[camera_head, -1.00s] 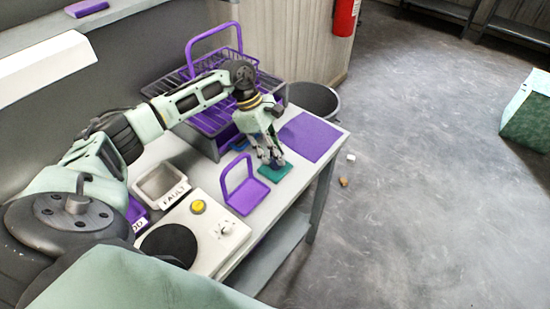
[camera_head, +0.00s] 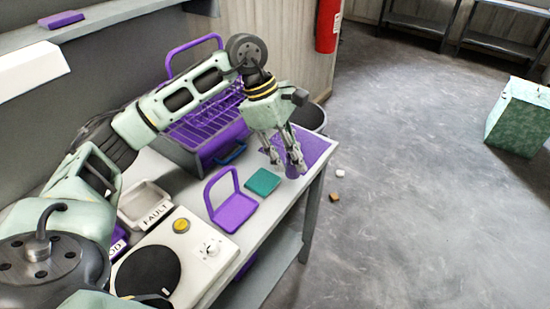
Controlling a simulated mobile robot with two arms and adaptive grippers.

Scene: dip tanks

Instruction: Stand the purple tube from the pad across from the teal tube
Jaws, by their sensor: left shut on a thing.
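My left gripper (camera_head: 285,168) is shut on a small purple thing, which I take to be the purple tube (camera_head: 293,169). Its fingers cover most of it, so its exact shape and tilt are unclear. The gripper hangs above the table, in front of a purple mat and just right of the flat teal pad (camera_head: 262,181). The teal pad looks bare. I cannot make out a teal tube. My right gripper is not in view.
A purple wire rack (camera_head: 205,122) stands behind, partly hidden by my left arm. A purple stand (camera_head: 233,209), a white device (camera_head: 207,240) and a FAULT tray (camera_head: 143,198) are nearer. The purple mat (camera_head: 317,147) lies by the table's right edge. A dark bin (camera_head: 312,117) stands beyond.

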